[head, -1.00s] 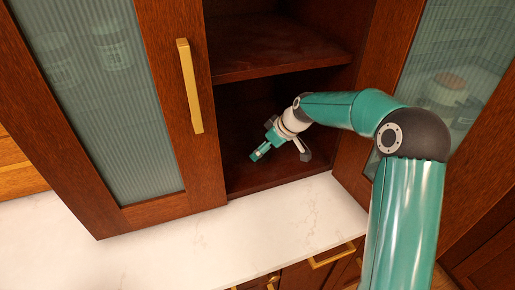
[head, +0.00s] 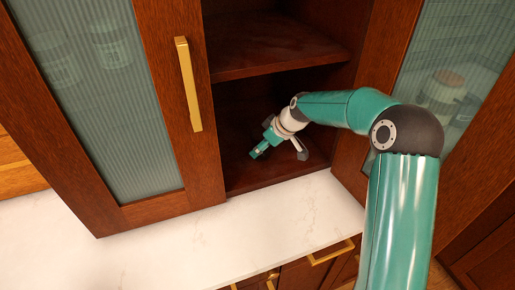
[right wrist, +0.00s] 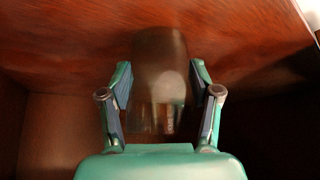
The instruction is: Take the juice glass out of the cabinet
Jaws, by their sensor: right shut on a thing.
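The juice glass (right wrist: 160,95) is a clear, see-through tumbler between the fingers of my right gripper (right wrist: 161,80) in the right wrist view. The fingers are shut on its two sides. In the head view, my right gripper (head: 280,150) is inside the lower compartment of the open cabinet (head: 270,75), below the middle shelf. The glass cannot be made out in the head view. My left gripper is in neither view.
A glass-paned door with a gold handle (head: 188,84) stands at the left of the opening. Another glass-paned door (head: 440,85) stands at the right. The pale countertop (head: 270,228) below is clear. Drawers with gold pulls (head: 330,253) are under it.

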